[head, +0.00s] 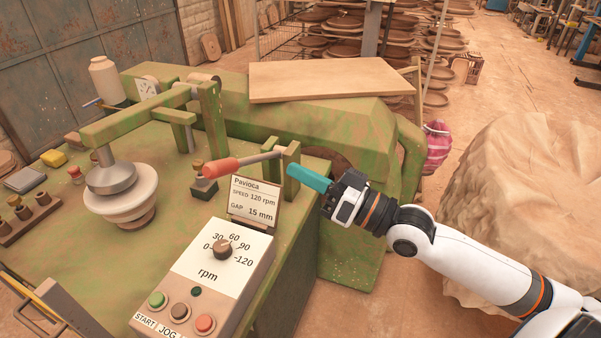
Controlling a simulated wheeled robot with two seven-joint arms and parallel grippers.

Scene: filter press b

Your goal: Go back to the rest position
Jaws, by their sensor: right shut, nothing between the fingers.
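My right gripper (303,179) has teal fingers that are shut and empty. It is at the right end of the green machine, just right of the sign card and below the lever's bracket. My right arm comes in from the lower right. The lever with a red-orange handle (221,168) points left, and its rod runs to the green bracket (288,158). I see a gap between the fingers and the handle. The control box (213,262) carries a speed dial (222,249) with its scale from 0 to 120. My left gripper is not in view.
A sign card (254,201) reads Pavioca, 120 rpm, 15 mm. A white stepped form (122,207) sits under the press head at left. A wooden board (330,80) lies on the machine's back. A large clay heap (530,190) stands at right, near my arm.

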